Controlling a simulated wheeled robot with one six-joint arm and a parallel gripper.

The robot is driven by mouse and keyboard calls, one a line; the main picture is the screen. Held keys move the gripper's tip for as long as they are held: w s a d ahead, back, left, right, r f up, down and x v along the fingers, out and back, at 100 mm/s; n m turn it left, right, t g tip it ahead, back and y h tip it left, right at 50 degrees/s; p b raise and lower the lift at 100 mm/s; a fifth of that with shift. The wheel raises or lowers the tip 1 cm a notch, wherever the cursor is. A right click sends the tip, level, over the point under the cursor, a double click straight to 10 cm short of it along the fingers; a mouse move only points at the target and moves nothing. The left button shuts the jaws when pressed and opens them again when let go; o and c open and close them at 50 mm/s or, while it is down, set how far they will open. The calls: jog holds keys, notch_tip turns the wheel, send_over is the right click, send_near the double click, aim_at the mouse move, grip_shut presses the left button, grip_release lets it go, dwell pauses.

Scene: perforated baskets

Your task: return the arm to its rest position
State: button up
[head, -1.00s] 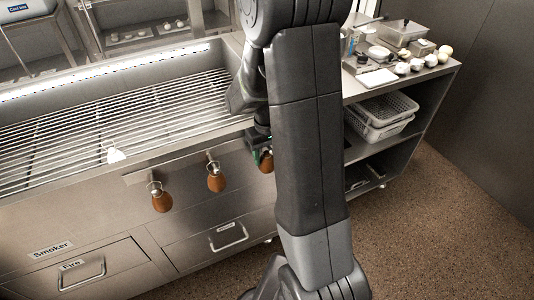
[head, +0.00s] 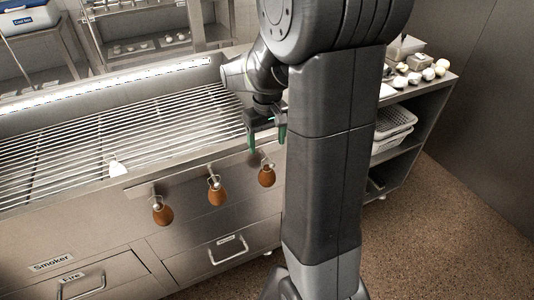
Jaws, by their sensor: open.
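My gripper (head: 267,142) shows in the head view just left of my thick dark arm link. Its green-tipped fingers point down and stand apart, with nothing seen between them. It is in front of the grill's right front edge, above the rightmost wooden-handled knob (head: 267,174). I cannot tell whether it touches anything. My large arm link hides the right end of the grill.
The grill (head: 120,130) with metal bars fills the left, with a small white item (head: 117,168) on it. More wooden knobs (head: 217,190) hang along its front. A steel shelf unit (head: 425,95) at right holds white baskets (head: 393,125). Open floor (head: 440,235) lies at lower right.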

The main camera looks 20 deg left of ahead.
aim_at(269, 174)
jog(key=shift+r, duration=1.4)
jog(key=shift+f, duration=0.15)
jog(key=f, duration=0.8)
jog(key=f+b, duration=0.1)
jog(key=f, duration=0.4)
jog(key=shift+s+d, duration=0.2)
jog(key=shift+d, duration=0.05)
jog(key=shift+s+d+r, duration=0.15)
jog(key=shift+s+d, duration=0.2)
